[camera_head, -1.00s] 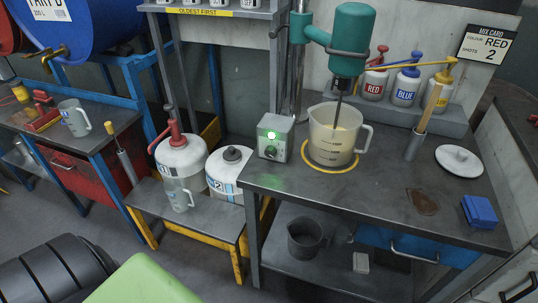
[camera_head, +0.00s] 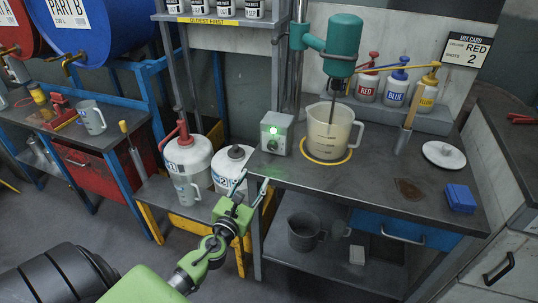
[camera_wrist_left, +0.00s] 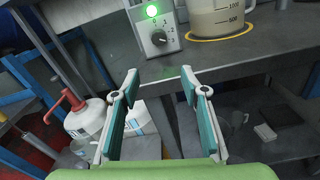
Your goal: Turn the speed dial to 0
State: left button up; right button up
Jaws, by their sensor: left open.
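The speed dial (camera_head: 272,146) is a dark knob on the front of a small grey control box (camera_head: 283,127) with a lit green lamp, at the left end of the mixing bench. In the left wrist view the dial (camera_wrist_left: 159,38) shows number marks around it; I cannot tell for sure which one it points at. My left gripper (camera_head: 254,183) is open and empty, below and in front of the dial, apart from it. In the left wrist view its two fingers (camera_wrist_left: 160,82) point up towards the box. My right gripper is not in view.
A clear jug (camera_head: 331,133) stands in a yellow ring beside the box, under the teal mixer (camera_head: 344,45). White containers (camera_head: 188,160) stand on a low stand at left. The bench's front edge (camera_head: 330,185) lies close to my left gripper.

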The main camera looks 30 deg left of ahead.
aim_at(271, 148)
pick_arm(q)
jog(key=shift+m, duration=0.4)
jog(key=x, duration=0.4)
jog(key=r+x, duration=0.1)
jog(key=x, duration=0.4)
jog(key=r+x, duration=0.1)
jog(key=x, duration=0.4)
jog(key=shift+w+d+b, duration=0.1)
jog(key=shift+b, duration=0.25)
jog(key=c, duration=1.1)
